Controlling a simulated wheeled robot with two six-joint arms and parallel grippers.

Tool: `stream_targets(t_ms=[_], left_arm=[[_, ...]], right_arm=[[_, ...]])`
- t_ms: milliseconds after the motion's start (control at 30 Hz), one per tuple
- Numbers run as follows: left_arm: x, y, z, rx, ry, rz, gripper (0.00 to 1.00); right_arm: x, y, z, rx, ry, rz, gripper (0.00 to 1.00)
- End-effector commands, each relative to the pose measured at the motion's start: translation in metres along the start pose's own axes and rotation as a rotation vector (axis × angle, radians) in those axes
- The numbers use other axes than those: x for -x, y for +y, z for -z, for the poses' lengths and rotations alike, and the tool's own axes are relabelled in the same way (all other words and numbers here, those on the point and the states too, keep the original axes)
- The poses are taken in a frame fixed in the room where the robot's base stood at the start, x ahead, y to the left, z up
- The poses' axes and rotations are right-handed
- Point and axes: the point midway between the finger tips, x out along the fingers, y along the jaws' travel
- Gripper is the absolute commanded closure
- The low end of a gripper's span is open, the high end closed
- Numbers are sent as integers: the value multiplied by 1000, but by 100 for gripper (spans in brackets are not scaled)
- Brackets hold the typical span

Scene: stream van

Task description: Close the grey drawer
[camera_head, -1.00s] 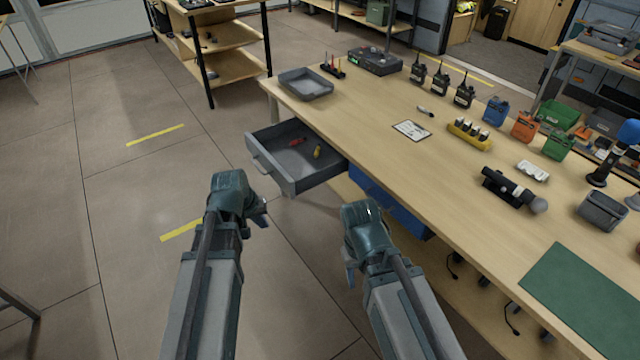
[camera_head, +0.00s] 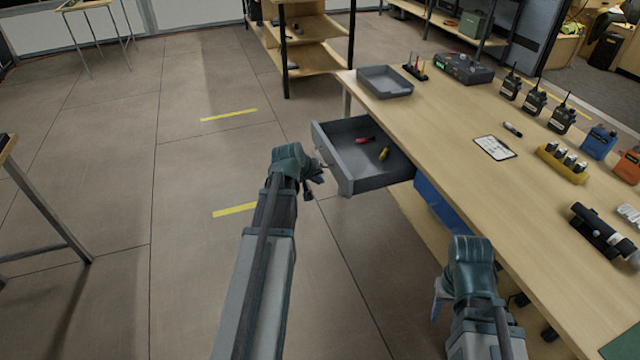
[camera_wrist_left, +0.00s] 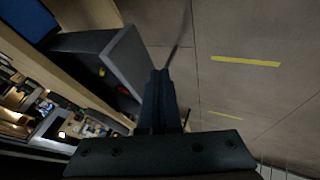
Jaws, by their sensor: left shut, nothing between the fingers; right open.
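The grey drawer (camera_head: 345,180) stands pulled out from the near-left side of the wooden table, with a red-handled and a yellow-handled tool lying inside. It also shows in the left wrist view (camera_wrist_left: 124,62). My left gripper (camera_head: 318,180) is shut and empty, just in front of the drawer's front panel, at its near end. Whether it touches the panel or handle I cannot tell. My right gripper (camera_head: 437,298) is open and empty, low beside the table's edge, away from the drawer; its fingers are partly hidden by its own wrist.
A blue drawer (camera_head: 437,203) sits under the tabletop beside the grey one. The wooden table (camera_head: 455,140) carries a grey tray (camera_head: 385,82), radios, a white card (camera_head: 493,147) and a yellow battery holder (camera_head: 562,165). The floor left of the drawer is clear.

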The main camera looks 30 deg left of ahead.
Motion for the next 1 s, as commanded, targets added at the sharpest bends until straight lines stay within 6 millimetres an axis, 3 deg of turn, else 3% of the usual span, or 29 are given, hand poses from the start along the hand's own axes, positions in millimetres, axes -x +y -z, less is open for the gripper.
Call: stream_targets(t_ms=[33,333,600,1000], left_arm=[[-18,-2,-2,-1,-1,-1,100],[-68,-2,-2,-1,-1,0,100],[-76,30,1,-2,0,0,100],[-79,36,0,0,0,0,100]], right_arm=[[-16,-2,1,0,0,0,50],[-55,-5,3,0,0,0,50],[-48,-4,3,0,0,0,50],[-48,-4,3,0,0,0,50]])
